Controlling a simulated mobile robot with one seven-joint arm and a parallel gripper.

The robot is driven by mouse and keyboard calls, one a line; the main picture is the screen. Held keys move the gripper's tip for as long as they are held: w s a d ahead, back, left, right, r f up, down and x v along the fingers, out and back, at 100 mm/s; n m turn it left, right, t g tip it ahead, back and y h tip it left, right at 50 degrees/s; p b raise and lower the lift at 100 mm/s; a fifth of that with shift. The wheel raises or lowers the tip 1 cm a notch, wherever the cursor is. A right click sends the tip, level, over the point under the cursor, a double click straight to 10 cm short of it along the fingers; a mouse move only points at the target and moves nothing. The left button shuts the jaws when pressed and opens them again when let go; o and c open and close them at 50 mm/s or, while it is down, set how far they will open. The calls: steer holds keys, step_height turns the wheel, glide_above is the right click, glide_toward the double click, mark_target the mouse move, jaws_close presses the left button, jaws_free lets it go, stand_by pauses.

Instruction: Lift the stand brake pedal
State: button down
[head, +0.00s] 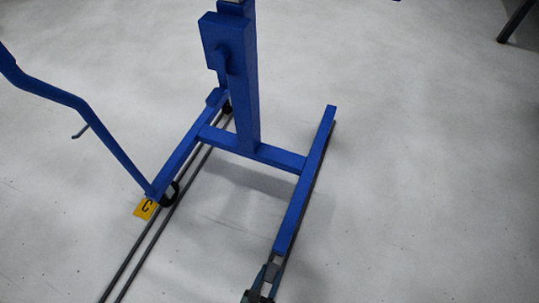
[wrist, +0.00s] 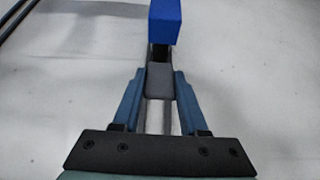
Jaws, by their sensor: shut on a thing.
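The blue stand (head: 300,200) has a low frame on the floor with an upright post. The grey brake pedal (head: 271,271) sticks out from the near end of its right leg. In the wrist view the pedal (wrist: 160,82) lies in front of the blue end of the leg (wrist: 165,22). My gripper (wrist: 160,90) is shut on the pedal, with one blue-grey finger on each side of it. In the head view my gripper (head: 263,280) shows only in part at the bottom edge. The pedal's tilt is hard to tell.
Two dark rails (head: 150,245) run along the floor under the stand's left leg. A yellow tag marked C (head: 146,209) sits by that leg's near end. A bent blue bar (head: 100,130) rises at the left.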

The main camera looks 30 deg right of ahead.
steer(key=shift+c, duration=2.2)
jaws_free()
steer(key=p+v, duration=0.6)
steer(key=v, duration=0.7)
